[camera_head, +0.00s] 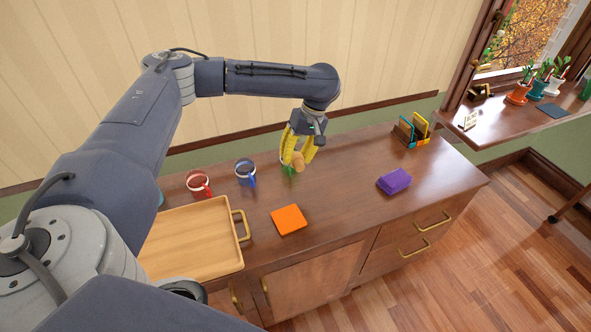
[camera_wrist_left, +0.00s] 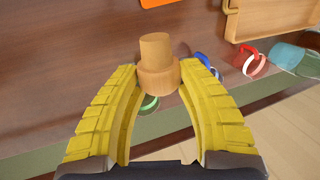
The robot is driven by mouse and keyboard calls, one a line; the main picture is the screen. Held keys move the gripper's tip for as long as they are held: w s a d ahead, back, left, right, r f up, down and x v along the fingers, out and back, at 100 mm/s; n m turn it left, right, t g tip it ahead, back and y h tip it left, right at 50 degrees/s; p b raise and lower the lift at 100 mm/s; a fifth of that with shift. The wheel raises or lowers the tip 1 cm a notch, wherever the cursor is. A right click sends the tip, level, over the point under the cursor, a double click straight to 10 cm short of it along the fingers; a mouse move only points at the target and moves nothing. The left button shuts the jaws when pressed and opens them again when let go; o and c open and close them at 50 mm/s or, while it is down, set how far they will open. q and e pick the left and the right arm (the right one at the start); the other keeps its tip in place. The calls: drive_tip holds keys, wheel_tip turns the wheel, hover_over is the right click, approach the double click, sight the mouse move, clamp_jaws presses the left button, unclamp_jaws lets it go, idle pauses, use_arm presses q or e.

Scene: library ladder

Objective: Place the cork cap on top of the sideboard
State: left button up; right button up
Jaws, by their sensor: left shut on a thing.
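The cork cap (camera_head: 297,160) is a small tan stepped cylinder, a narrow part on a wider collar. My left gripper (camera_head: 295,152), with yellow fingers, is shut on it above the back part of the sideboard (camera_head: 340,200). In the left wrist view the cork cap (camera_wrist_left: 157,62) sits between the two fingertips (camera_wrist_left: 158,85), with the sideboard top behind it. I cannot tell how large the gap between cap and wood is. My right gripper is not in view.
Red (camera_head: 199,184), blue (camera_head: 245,172) and green (camera_head: 288,170) mugs stand along the back; the green one is partly hidden beneath the gripper. A wooden tray (camera_head: 195,240), orange block (camera_head: 289,220), purple block (camera_head: 394,181) and organizer (camera_head: 412,132) also occupy the top. Its middle has bare wood.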

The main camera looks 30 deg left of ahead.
sight(297, 153)
use_arm(q)
wheel_tip(297, 153, up, 7)
drive_tip(key=shift+f, duration=0.15)
drive_tip(key=shift+d+m, duration=0.35)
drive_tip(key=shift+m, duration=0.05)
drive_tip(key=s+d+r+m+t+y, duration=0.1)
drive_tip(key=s+d+m, duration=0.2)
drive_tip(key=d+m, duration=0.3)
drive_tip(key=s+d+m+t, duration=0.2)
drive_tip(key=s+d+m, duration=0.2)
drive_tip(key=d, duration=0.4)
drive_tip(key=s+f, duration=0.4)
drive_tip(key=f, duration=0.1)
drive_tip(key=shift+f, duration=0.1)
